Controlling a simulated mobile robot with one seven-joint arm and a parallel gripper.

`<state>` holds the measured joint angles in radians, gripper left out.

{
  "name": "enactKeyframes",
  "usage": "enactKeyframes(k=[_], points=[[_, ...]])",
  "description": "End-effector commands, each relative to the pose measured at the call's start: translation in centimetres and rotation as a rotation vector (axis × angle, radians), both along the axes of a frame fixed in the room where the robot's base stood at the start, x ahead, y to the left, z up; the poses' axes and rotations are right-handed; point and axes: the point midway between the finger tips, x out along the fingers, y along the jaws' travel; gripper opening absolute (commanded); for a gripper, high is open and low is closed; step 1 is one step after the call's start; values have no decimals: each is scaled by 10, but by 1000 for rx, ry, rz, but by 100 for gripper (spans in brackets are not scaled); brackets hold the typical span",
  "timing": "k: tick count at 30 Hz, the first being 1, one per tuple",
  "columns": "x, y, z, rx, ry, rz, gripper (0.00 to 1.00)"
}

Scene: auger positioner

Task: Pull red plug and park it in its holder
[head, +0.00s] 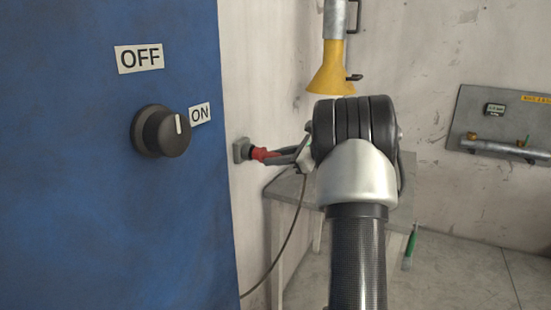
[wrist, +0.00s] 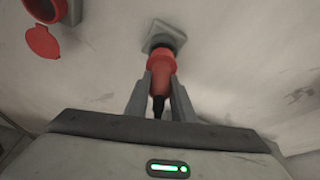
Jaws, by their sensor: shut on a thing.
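The red plug (wrist: 160,63) points at a grey square wall mount (wrist: 164,35) with a dark round opening. Its front end meets or overlaps that opening; how deep it sits is hidden. My gripper (wrist: 161,82) is shut on the plug, one finger on each side, with the black cable end (wrist: 158,107) between them. In the head view, the plug (head: 261,154) lies roughly level against the mount (head: 240,149), and my gripper (head: 277,156) reaches it from the right. A red socket (wrist: 44,9) with its red lid (wrist: 42,42) hanging open is at the wrist view's upper left.
A blue cabinet (head: 80,220) with a black knob (head: 160,131) stands at left, its mark towards ON. A cable (head: 288,246) hangs below my gripper. A grey table (head: 285,187) is below; a yellow funnel (head: 330,75) is above my arm.

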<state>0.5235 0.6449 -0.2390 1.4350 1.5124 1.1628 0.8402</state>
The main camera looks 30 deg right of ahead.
Motion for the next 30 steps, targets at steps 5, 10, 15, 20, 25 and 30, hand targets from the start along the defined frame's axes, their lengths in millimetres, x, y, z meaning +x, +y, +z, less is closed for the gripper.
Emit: enactKeyframes(k=[5, 10, 15, 20, 25, 30], points=[[3, 3, 1, 1, -1, 0, 0], [7, 5, 1, 1, -1, 1, 0], [10, 8, 1, 1, -1, 1, 0], [14, 10, 1, 1, -1, 0, 0], [17, 12, 1, 1, -1, 0, 0], [20, 15, 1, 1, -2, 1, 0]])
